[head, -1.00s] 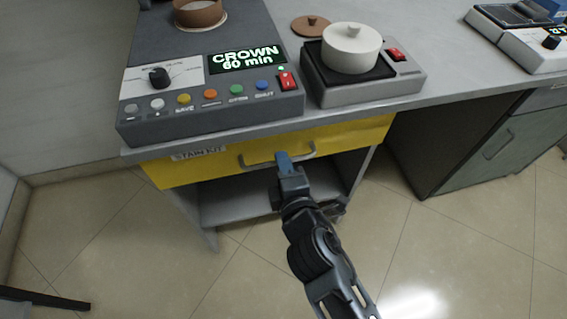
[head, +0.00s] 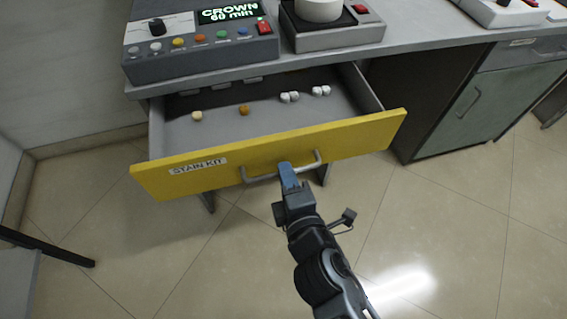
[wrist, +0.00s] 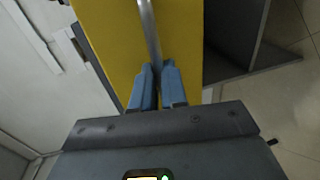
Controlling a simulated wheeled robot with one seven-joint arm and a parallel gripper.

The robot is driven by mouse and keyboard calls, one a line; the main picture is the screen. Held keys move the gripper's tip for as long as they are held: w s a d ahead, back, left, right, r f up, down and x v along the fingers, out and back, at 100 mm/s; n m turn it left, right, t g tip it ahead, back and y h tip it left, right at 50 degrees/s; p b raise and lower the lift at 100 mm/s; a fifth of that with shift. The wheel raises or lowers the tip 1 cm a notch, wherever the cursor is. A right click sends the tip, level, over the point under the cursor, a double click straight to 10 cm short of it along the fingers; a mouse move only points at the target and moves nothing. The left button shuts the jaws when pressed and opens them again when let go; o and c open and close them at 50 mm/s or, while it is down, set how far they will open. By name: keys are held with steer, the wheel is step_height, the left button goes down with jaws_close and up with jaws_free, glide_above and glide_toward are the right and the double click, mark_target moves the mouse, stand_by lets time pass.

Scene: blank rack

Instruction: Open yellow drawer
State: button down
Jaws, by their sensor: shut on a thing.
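The yellow drawer (head: 355,136) under the counter is pulled well out in the head view. Its front carries a "STAIN KIT" label (head: 198,166) and a grey bar handle (head: 262,178). My gripper (head: 287,172) is shut on the handle, right of its middle. In the wrist view the blue fingertips of my gripper (wrist: 157,72) close around the bar handle (wrist: 149,30), with the yellow drawer front (wrist: 112,35) behind. Inside the drawer lie a cream piece (head: 197,116), an orange-brown piece (head: 243,110) and several white pieces (head: 289,97).
The grey counter (head: 420,42) above holds a control box (head: 190,62) reading "CROWN 60 min" and a heater with a white pot (head: 318,9). A cabinet (head: 470,115) with a green door stands at right. The tiled floor (head: 440,220) in front is clear.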

steer(key=f+v, duration=0.1)
steer(key=v, duration=0.5)
steer(key=shift+s+d+f+b, duration=0.2)
steer(key=shift+s+b, duration=0.2)
steer(key=shift+s, duration=0.15)
steer(key=c, duration=1.2)
jaws_free()
steer(key=shift+w, duration=0.1)
steer(key=shift+b+v, duration=0.3)
steer(key=shift+v, duration=3.6)
steer(key=s+d+r+m+h+p, duration=0.1)
steer(key=s+d+r+m+p, duration=0.1)
steer(key=s+d+r+m, duration=0.3)
steer(key=s+d+r+m+h+p, duration=0.1)
steer(key=s+d+r+m+p, duration=0.2)
steer(key=s+d+r+m, duration=0.3)
steer(key=s+d+r+m+h+p, duration=0.2)
steer(key=s+d+r+m, duration=0.4)
steer(key=m, duration=0.4)
steer(key=shift+s+d+r+p, duration=0.1)
steer(key=shift+s+r+p, duration=0.2)
steer(key=shift+s, duration=0.15)
steer(key=shift+s+d+r+p, duration=0.15)
steer(key=shift+s+p, duration=0.1)
steer(key=shift+s, duration=0.15)
